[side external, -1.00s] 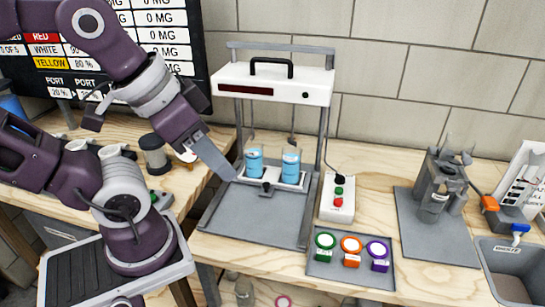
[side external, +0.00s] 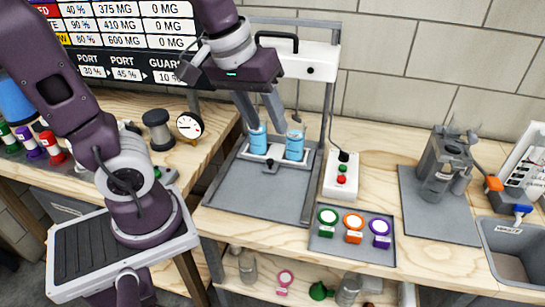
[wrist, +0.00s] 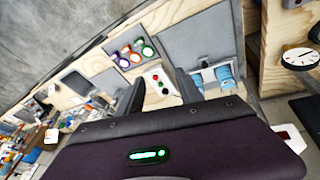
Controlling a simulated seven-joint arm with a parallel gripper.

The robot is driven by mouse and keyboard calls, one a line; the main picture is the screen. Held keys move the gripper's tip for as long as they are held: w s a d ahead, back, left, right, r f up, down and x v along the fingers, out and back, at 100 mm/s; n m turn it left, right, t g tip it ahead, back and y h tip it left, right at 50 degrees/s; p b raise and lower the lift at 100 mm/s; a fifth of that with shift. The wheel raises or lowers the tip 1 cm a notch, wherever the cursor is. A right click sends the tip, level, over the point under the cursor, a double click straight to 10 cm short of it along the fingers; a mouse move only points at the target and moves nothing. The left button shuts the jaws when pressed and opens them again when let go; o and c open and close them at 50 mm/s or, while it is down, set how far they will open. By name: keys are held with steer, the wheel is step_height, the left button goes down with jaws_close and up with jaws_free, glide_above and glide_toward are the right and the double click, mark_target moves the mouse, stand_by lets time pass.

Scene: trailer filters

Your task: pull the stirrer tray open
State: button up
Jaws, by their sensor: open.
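The stirrer stands on a grey base plate (side external: 262,198), with a white top housing (side external: 318,62) on grey posts. Its white tray (side external: 306,157) sits low between the posts and carries two blue-filled beakers, left (side external: 257,141) and right (side external: 295,146). A small dark handle (side external: 269,164) is at the tray's front. My gripper (side external: 268,126) is open and empty, its fingers pointing down above and around the beakers in the picture; contact cannot be told. In the wrist view, the fingers (wrist: 155,76) are spread, with the tray (wrist: 208,74) and beakers to their right.
A control box (side external: 341,176) with green and red buttons stands right of the stirrer. A grey tray (side external: 318,243) of coloured discs lies in front of it. A gauge (side external: 189,126) and a dark cylinder (side external: 157,130) stand at left. The base plate's front is clear.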

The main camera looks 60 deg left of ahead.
steer(key=w+a+f+n+g, duration=0.1)
steer(key=w+a+f+n, duration=0.2)
steer(key=w+f, duration=0.15)
steer(key=n+g+y, duration=0.3)
steer(key=n+y, duration=0.2)
steer(key=n, duration=0.4)
glide_toward(270, 160)
steer(key=f, duration=0.1)
steer(key=x, duration=0.8)
steer(key=shift+a+r, duration=0.1)
steer(key=shift+a, duration=0.05)
steer(key=shift+c, duration=0.4)
jaws_close()
steer(key=shift+r, duration=0.1)
